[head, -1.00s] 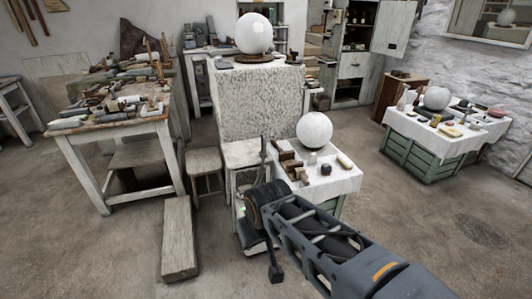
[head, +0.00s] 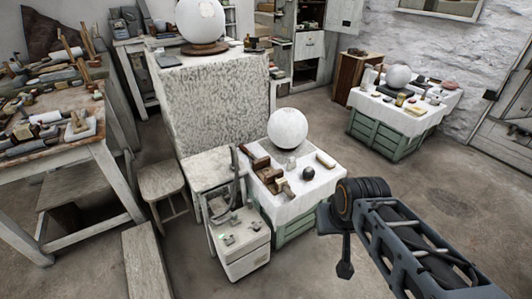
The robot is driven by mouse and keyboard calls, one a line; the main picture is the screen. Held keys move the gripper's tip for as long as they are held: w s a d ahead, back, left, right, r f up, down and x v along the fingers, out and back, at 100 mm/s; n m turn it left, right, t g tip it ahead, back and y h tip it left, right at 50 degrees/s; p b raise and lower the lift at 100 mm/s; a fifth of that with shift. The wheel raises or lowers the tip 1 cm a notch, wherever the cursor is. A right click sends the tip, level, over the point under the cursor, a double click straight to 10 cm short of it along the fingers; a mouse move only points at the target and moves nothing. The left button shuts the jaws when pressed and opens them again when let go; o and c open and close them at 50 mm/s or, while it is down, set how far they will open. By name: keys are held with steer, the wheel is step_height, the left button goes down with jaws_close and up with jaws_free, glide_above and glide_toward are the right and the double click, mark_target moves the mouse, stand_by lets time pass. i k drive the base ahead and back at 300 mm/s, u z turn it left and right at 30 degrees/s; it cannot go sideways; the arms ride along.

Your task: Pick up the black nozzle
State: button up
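A small black rounded object (head: 308,173), which may be the black nozzle, sits on the white cloth of the low table (head: 310,192) in the middle. It is too small to make out its shape. My arm reaches in from the lower right. The dark end below its joint, which looks like my gripper (head: 345,269), hangs over the floor to the right of and nearer than the low table. It is apart from the black object. Its fingers cannot be made out, and nothing is clearly seen in it.
A white sphere (head: 287,128), brown wooden blocks (head: 266,171) and a pale block (head: 325,160) share the low table. A white cabinet (head: 241,245) stands against its left front. A tool-covered workbench (head: 50,150) is at left. Floor at right is open.

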mark_target(232, 165)
steer(key=z, duration=0.2)
steer(key=i, duration=0.85)
steer(key=u, duration=0.75)
steer(key=i, duration=0.55)
steer(key=u, duration=0.45)
